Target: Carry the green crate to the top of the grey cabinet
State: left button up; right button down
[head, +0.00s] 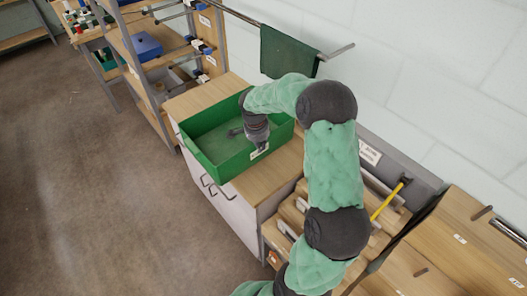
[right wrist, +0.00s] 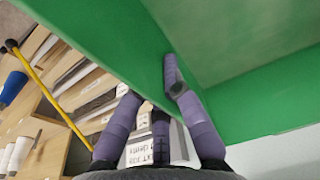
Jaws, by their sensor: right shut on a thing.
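The green crate (head: 222,170) is open-topped and upright, over the wooden top of the grey cabinet (head: 270,180). Its near left side reaches the cabinet's front edge; I cannot tell whether its base touches the top. My right gripper (head: 252,134) is shut on the crate's wall on the right side. In the right wrist view, the gripper (right wrist: 153,82) has one finger inside the crate (right wrist: 255,105) and the others outside the wall. The crate hides part of the cabinet top. My left gripper is not in view.
A shelf rack with a blue bin (head: 146,46) stands to the left. A rail with a hanging dark green cloth (head: 287,52) is behind the crate. A lower wooden rack with a yellow-handled tool (head: 386,202) is to the right. The floor at left is clear.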

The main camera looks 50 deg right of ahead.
aim_at(264, 152)
jog(key=d+f, duration=0.2)
jog(key=w+d+f, duration=0.1)
jog(key=f, duration=0.2)
jog(key=shift+w+d, duration=0.2)
jog(key=shift+d, duration=0.2)
jog(key=shift+f, duration=1.4)
jog(key=c, duration=1.8)
grip_release()
jog(key=shift+a+f, duration=0.1)
jog(key=shift+f, duration=0.15)
jog(key=o, duration=0.4)
jog(key=shift+r, duration=0.1)
